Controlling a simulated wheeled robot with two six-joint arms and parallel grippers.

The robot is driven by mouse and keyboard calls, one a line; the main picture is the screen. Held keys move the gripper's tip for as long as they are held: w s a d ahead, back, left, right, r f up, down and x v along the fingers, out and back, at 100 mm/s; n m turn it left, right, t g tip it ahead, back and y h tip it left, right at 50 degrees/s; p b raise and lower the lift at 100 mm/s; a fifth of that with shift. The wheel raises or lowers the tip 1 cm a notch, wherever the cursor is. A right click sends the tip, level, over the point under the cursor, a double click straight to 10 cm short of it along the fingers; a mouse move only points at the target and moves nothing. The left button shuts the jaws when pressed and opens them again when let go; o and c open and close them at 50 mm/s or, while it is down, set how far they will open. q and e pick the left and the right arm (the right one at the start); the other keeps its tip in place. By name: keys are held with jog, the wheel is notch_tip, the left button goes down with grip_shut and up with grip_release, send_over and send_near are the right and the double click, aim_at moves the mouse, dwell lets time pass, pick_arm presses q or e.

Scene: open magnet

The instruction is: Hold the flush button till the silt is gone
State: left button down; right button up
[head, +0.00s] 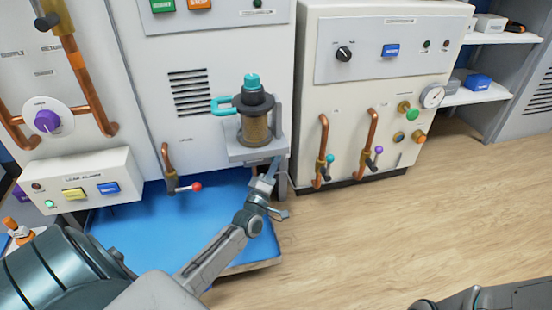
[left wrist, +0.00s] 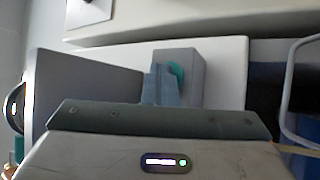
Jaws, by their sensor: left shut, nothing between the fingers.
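The filter housing (head: 255,127) stands upright on a grey bracket at the front of the white cabinet. It has a black cap, a teal top and a teal side handle. Its bowl looks cloudy brown. My left gripper (head: 275,168) is shut and empty, pointing up at the bracket's underside. In the left wrist view, my shut fingers (left wrist: 160,86) are in front of a grey box with a round teal button (left wrist: 176,71). The fingers cover part of the button. I cannot tell whether they touch or press it.
A copper drain pipe with a red-tipped lever (head: 190,187) is left of the bracket, above a blue mat (head: 130,235). A second cabinet (head: 390,90) with copper pipes and valves stands to the right.

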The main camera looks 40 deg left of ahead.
dwell(0.8)
pick_arm(q)
jog(key=shift+s+d+p, duration=0.35)
jog(key=shift+s+d, duration=0.25)
jog(key=shift+d, duration=0.1)
jog(key=s+d+p, duration=0.1)
jog(key=s+d, duration=0.2)
jog(key=shift+s+d, duration=0.15)
jog(key=shift+d, duration=0.25)
dwell(0.5)
